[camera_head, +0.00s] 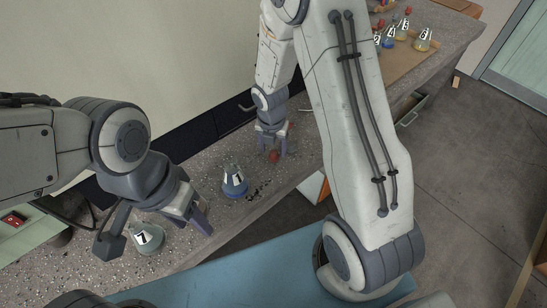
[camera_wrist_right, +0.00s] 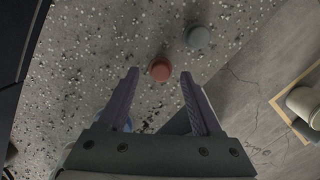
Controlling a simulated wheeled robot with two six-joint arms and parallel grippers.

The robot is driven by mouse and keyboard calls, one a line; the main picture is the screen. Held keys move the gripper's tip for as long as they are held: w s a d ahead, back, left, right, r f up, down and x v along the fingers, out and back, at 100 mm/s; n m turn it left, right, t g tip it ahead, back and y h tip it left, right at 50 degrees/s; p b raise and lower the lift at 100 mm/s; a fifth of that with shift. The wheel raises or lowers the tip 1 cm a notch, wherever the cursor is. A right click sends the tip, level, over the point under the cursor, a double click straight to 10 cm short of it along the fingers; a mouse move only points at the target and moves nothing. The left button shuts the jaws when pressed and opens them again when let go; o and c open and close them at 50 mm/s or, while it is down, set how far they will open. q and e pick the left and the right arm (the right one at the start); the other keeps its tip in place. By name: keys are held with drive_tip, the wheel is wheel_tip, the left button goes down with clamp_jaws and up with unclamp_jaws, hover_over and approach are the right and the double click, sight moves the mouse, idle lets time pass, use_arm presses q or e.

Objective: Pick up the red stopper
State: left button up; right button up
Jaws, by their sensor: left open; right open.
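The red stopper (camera_head: 273,155) rests on the speckled bench by my right gripper's fingers. In the right wrist view the red stopper (camera_wrist_right: 160,69) lies at the mouth of the jaws, between the two fingertips, with a gap at each side. My right gripper (camera_head: 270,152) points down and is open; it shows in the wrist view (camera_wrist_right: 160,75) with nothing held. I cannot tell how far its tips are above the bench. My left gripper (camera_head: 202,220) is open and empty, at the left, near a labelled flask (camera_head: 148,237).
A grey stopper (camera_wrist_right: 198,37) lies close to the red one. A blue flask (camera_head: 235,184) stands on the bench between my grippers. Several flasks stand on a brown board (camera_head: 408,61) at the far end. A drawer (camera_head: 410,108) is open at the bench's front.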

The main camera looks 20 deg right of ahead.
drive_tip(key=shift+f, duration=0.85)
clamp_jaws()
drive_tip(key=shift+r, duration=0.2)
